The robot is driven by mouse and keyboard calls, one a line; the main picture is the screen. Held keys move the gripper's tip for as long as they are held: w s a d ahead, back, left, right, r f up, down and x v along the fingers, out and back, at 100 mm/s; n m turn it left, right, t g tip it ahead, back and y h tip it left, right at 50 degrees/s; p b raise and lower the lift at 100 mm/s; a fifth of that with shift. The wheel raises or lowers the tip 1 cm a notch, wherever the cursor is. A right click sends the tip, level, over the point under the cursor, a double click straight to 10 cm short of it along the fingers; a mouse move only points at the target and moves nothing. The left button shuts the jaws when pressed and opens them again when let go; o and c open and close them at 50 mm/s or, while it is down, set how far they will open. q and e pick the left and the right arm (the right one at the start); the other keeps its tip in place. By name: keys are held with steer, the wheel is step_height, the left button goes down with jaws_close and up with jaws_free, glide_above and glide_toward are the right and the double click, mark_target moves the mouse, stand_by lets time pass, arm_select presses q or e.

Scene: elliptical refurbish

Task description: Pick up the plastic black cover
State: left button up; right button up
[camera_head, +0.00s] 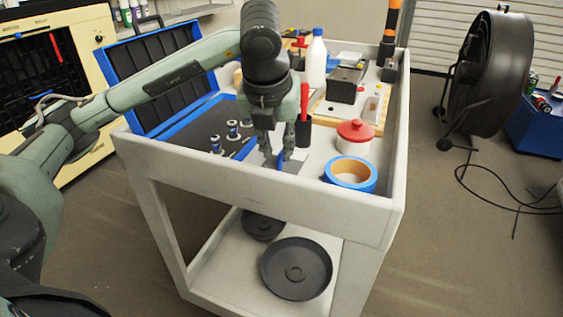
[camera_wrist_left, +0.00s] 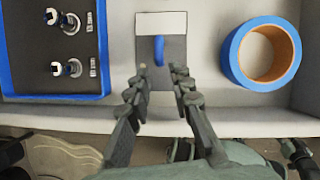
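My left gripper (camera_head: 277,158) points down over the front of the cart's top tray. In the left wrist view my left gripper (camera_wrist_left: 160,72) is open, with nothing held. Between and beyond its fingertips lies a flat dark grey plate (camera_wrist_left: 148,75) with a white end and an upright blue tab (camera_wrist_left: 159,49). The plate (camera_head: 292,167) is partly hidden by the fingers in the head view. I cannot tell whether this plate is the plastic black cover. Two round black lids or dishes (camera_head: 297,270) lie on the lower shelf. My right gripper is not in view.
A blue tape roll (camera_head: 351,188) lies right of the gripper, near a red-lidded white jar (camera_head: 354,138). An open blue-edged case (camera_head: 197,125) with small metal parts stands left. The cart's raised front rim (camera_head: 250,192) is close to the gripper.

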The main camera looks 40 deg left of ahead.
mark_target(280, 158)
arm_select(q)
steer(key=x, duration=0.4)
steer(key=shift+w, duration=0.2)
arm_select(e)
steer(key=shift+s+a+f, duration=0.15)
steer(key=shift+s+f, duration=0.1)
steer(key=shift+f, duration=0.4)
arm_select(q)
steer(key=shift+c, duration=0.2)
jaws_close()
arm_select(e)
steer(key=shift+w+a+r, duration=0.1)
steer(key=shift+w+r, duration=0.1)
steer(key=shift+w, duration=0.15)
